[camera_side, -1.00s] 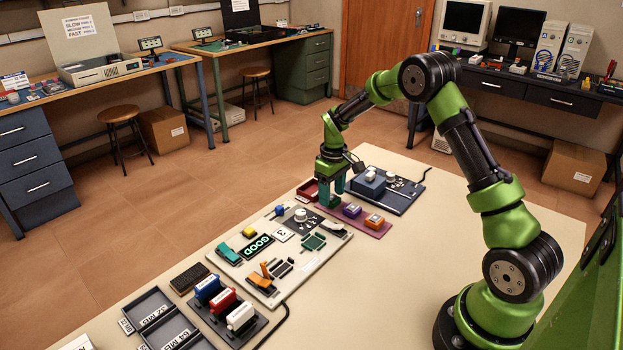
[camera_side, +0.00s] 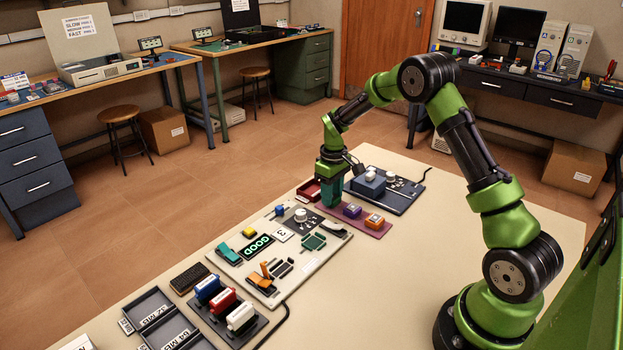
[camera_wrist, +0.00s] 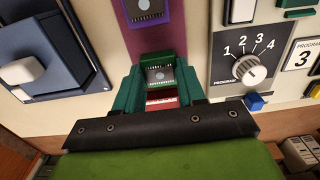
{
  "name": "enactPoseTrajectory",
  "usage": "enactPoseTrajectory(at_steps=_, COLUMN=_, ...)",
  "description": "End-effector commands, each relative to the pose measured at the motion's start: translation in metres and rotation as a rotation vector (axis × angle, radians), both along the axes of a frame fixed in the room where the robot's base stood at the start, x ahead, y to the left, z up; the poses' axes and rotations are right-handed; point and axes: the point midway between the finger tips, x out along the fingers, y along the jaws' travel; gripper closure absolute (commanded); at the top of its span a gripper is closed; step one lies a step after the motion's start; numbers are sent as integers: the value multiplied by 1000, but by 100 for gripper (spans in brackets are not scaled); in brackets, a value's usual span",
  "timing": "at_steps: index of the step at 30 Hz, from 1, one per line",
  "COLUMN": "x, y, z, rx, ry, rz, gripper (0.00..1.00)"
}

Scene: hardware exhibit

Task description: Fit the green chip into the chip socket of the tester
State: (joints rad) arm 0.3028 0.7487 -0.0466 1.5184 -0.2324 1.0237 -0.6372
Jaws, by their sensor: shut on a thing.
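My gripper (camera_side: 331,191), with teal fingers, is shut at the far-left end of the purple mat (camera_side: 381,231). In the wrist view the fingers of my gripper (camera_wrist: 160,82) close on the sides of a green chip (camera_wrist: 160,77) with pale pins. The fingers hide the chip in the side view, and I cannot tell whether it still touches the mat. The tester (camera_side: 321,263) is a pale panel nearer the camera, with a dial, a GOOD display and several sockets. A green socket (camera_side: 313,242) lies open on its right part, apart from my gripper.
A purple chip (camera_side: 352,210) and an orange chip (camera_side: 373,220) lie on the mat. A red tray (camera_side: 308,190) is just left of my gripper. A dark blue device (camera_side: 370,184) stands behind it.

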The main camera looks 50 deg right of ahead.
Motion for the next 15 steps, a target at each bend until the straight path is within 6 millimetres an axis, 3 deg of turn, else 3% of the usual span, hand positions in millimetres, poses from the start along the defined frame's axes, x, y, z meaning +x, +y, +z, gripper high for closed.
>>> enactPoseTrajectory(at_steps=15, x=1, y=0, z=42, rx=-1, ry=-3, rz=0, gripper=85)
